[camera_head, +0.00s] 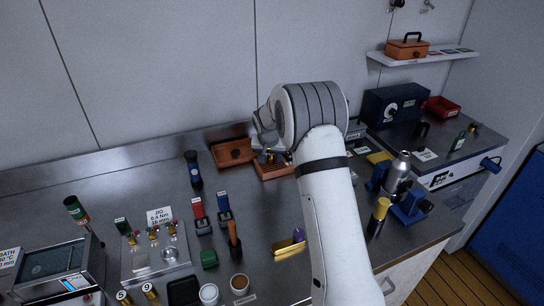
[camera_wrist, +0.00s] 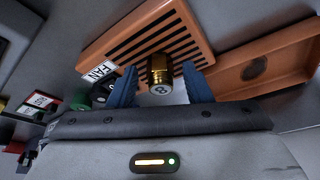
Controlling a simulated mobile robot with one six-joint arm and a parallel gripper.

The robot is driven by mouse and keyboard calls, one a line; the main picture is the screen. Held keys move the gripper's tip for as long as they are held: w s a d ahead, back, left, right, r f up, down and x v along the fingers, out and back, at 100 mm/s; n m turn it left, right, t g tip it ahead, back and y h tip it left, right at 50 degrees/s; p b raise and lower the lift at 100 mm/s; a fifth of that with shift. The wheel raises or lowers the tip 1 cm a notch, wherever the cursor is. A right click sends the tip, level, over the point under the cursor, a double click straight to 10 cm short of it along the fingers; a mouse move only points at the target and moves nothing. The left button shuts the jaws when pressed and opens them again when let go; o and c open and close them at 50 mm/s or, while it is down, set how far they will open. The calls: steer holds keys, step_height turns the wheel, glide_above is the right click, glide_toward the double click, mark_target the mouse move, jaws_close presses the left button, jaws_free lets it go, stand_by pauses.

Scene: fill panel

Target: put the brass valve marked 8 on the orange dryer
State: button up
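The brass valve marked 8 (camera_wrist: 159,74) shows in the wrist view with its numbered white cap toward the camera. It appears to stand on the slatted orange dryer (camera_wrist: 118,45), near its edge. My gripper (camera_wrist: 162,86) is open, with one blue finger on each side of the valve and a visible gap on both sides. In the head view the dryer (camera_head: 275,174) lies at the back of the bench, partly hidden by my arm. A small brass piece, seemingly the valve (camera_head: 270,157), shows on it. My fingertips are hidden there.
An orange tray (camera_head: 233,152) lies left of the dryer. A FAN label (camera_wrist: 98,72) is at the dryer's edge. A jig block (camera_head: 155,256) with brass valves stands front left. A blue vise (camera_head: 408,207) is right.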

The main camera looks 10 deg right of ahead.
steer(key=shift+r, duration=0.35)
steer(key=b+v, duration=0.2)
steer(key=v, duration=0.9)
steer(key=s+d+r+n, duration=0.1)
steer(key=s+r, duration=0.2)
steer(key=s, duration=0.7)
steer(key=s+d+r+n, duration=0.1)
steer(key=s+r, duration=0.3)
steer(key=s, duration=0.6)
steer(key=s+f+n, duration=0.1)
steer(key=s+f, duration=0.1)
steer(key=s, duration=0.8)
steer(key=s+f+g+y, duration=0.1)
steer(key=s+f, duration=0.1)
steer(key=s, duration=0.8)
steer(key=shift+s+n, duration=0.3)
steer(key=shift+n, duration=0.1)
